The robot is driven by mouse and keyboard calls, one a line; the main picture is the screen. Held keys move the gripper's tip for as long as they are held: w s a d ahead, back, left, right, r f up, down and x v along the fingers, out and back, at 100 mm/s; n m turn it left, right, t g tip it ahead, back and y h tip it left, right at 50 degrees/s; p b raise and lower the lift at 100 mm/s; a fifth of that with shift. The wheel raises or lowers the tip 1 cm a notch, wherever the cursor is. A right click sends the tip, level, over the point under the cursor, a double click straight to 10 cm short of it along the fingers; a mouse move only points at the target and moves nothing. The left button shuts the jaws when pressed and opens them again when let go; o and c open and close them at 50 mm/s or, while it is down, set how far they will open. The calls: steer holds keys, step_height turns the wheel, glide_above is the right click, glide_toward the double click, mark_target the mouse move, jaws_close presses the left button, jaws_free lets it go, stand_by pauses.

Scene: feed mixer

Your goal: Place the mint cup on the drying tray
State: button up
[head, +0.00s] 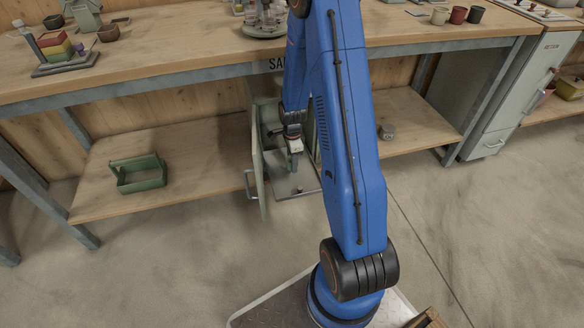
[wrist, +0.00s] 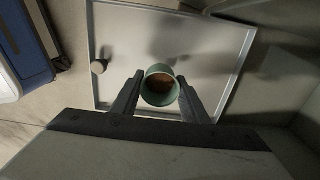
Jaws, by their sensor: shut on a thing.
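In the wrist view the mint cup (wrist: 149,94) is between the two fingers of my gripper (wrist: 160,100), which is shut on it. Its opening faces the camera and the inside looks brown. Behind it lies a flat pale metal tray (wrist: 125,40) with a raised rim, and shadows fall on it. I cannot tell whether the cup touches the tray. In the head view my gripper (head: 295,160) points down over the grey tray (head: 297,189), inside the open front of a cabinet under the bench; the cup is not clearly visible there.
An open cabinet door (head: 258,165) with a handle is close to my gripper's left. A green caddy (head: 138,184) sits on the lower shelf. Several cups (head: 457,15) stand on the workbench (head: 180,55).

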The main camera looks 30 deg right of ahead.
steer(key=shift+f, duration=1.65)
steer(key=shift+f, duration=0.15)
steer(key=o, duration=1)
steer(key=shift+o, duration=0.2)
